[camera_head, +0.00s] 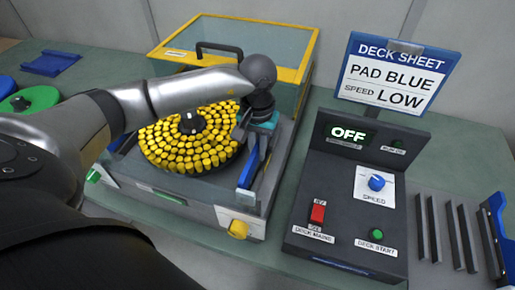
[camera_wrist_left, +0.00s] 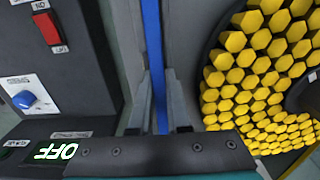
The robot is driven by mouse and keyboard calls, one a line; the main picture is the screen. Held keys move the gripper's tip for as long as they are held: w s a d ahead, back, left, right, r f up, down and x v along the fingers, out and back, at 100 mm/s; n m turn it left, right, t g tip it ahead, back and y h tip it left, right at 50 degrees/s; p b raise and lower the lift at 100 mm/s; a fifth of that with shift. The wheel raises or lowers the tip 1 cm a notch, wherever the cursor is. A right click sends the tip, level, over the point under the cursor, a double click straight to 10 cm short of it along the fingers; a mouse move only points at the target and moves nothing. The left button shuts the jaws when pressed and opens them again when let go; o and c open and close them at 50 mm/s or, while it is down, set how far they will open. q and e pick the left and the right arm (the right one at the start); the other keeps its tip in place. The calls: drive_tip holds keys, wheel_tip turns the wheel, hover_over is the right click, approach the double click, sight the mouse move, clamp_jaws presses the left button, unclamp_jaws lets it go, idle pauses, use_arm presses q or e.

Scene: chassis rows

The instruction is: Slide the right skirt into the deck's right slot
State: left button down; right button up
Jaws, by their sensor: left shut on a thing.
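The deck (camera_head: 165,195) is a grey box with a round pad of yellow studs (camera_head: 205,150) on top. The right skirt (camera_head: 248,168), a narrow blue strip, stands on edge along the deck's right side, right of the pad. My left gripper (camera_head: 250,135) reaches over the pad and is shut on the skirt; in the left wrist view the blue strip (camera_wrist_left: 153,45) runs between its two fingers. The right slot is hidden under the skirt and gripper, so I cannot tell whether the skirt is in it. My right gripper is out of view.
A control box (camera_head: 345,215) reading OFF stands just right of the deck, with a sign (camera_head: 395,75) behind it. A clear yellow-framed cover (camera_head: 240,45) rises behind the pad. A rack of grey slats (camera_head: 460,235) with a blue piece (camera_head: 497,225) is at far right.

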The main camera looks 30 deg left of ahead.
use_arm(q)
drive_tip(key=shift+f, duration=0.25)
drive_tip(key=c, duration=0.8)
unclamp_jaws()
wheel_tip(320, 180, up, 15)
drive_tip(key=shift+r, duration=0.15)
idle(0.3)
